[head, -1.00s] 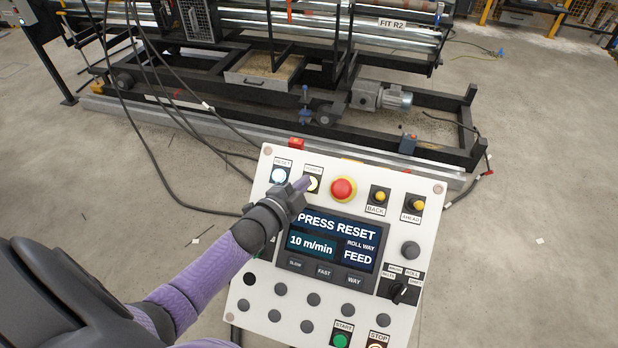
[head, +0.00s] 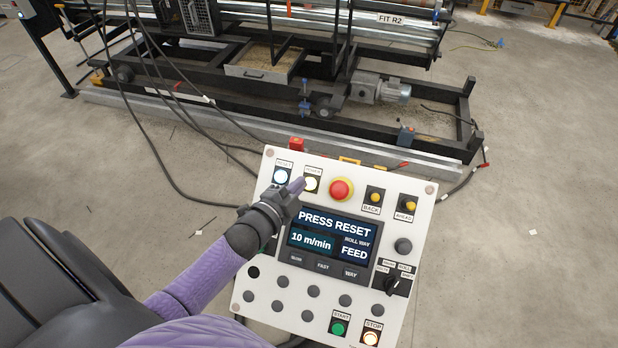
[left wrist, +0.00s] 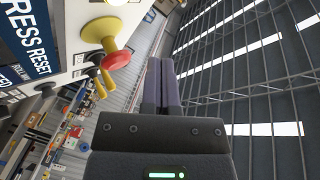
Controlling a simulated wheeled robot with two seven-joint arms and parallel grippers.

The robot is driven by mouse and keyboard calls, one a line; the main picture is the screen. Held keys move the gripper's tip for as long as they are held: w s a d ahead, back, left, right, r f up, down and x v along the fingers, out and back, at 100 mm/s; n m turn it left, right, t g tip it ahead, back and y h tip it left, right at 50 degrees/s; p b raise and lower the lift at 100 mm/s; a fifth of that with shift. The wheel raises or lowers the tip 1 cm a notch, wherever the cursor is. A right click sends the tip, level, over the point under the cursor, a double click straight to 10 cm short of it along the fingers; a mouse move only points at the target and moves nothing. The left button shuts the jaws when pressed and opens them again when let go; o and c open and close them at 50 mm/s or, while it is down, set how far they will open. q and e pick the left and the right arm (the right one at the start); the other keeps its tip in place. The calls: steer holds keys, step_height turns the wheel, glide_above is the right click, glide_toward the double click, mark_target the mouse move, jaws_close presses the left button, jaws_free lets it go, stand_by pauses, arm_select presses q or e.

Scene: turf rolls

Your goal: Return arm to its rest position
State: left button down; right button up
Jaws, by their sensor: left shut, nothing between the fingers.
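My left gripper (head: 297,187) is shut and empty. In the head view its fingertips overlap the upper left of the control panel (head: 430,215), between the lit white RESET button (head: 280,176) and the lit button (head: 311,184) to its right. I cannot tell whether they touch the panel. In the left wrist view the purple fingers (left wrist: 162,84) lie together, with the red emergency stop (left wrist: 117,60) to their left. The screen (head: 333,238) reads PRESS RESET, 10 m/min and FEED. My right gripper is not in view.
A black machine frame (head: 400,140) with a motor (head: 385,90) stands behind the panel. Dark cables (head: 165,165) run over the floor at left.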

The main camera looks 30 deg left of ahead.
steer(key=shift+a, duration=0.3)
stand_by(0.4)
